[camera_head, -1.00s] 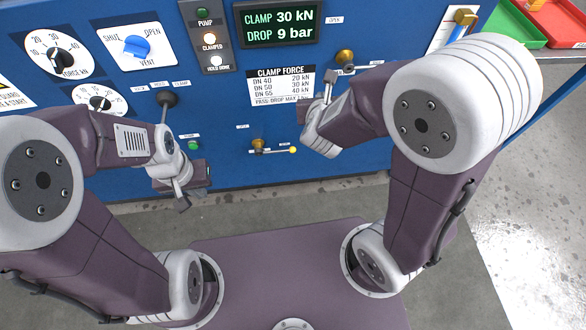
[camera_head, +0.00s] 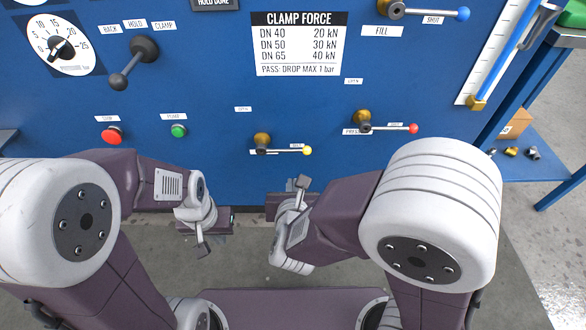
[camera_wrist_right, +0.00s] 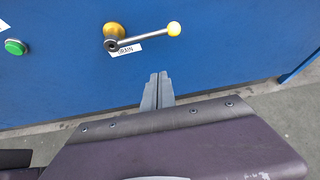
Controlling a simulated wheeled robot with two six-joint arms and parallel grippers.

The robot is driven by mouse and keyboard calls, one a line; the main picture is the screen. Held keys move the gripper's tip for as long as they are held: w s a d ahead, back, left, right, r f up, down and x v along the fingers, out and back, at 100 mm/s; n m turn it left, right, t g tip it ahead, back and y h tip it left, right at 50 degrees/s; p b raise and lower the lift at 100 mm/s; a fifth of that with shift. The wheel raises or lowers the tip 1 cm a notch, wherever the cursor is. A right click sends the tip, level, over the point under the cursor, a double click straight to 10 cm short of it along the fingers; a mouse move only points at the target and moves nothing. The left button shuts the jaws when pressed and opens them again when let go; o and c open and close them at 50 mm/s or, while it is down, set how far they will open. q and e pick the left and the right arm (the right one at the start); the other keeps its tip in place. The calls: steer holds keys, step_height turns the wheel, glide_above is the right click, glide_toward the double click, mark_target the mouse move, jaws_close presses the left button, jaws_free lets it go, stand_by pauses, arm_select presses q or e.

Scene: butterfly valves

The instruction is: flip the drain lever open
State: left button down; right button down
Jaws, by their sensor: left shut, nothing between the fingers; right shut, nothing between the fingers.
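The drain lever (camera_head: 285,150) is a grey rod with a yellow ball tip on a brass valve, low on the blue panel. It lies about level, pointing right. In the right wrist view the lever (camera_wrist_right: 145,39) has a DRAIN label below it, partly covered by the rod. My right gripper (camera_head: 301,184) is shut and empty, below the lever's ball end. In the wrist view its closed fingertips (camera_wrist_right: 163,76) are below the rod and apart from it. My left gripper (camera_head: 201,243) is shut and empty, low and left of the lever.
A red-tipped lever (camera_head: 388,128) sits right of the drain lever and a blue-tipped lever (camera_head: 430,12) above it. A green button (camera_head: 179,131), a red button (camera_head: 112,135) and a black-knobbed lever (camera_head: 133,62) are at left. The panel directly around the drain lever is clear.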

mark_target(284, 150)
steer(key=shift+r, duration=0.1)
steer(key=x, duration=1)
steer(key=r, duration=0.3)
steer(key=shift+w+r, duration=0.35)
steer(key=shift+r, duration=0.05)
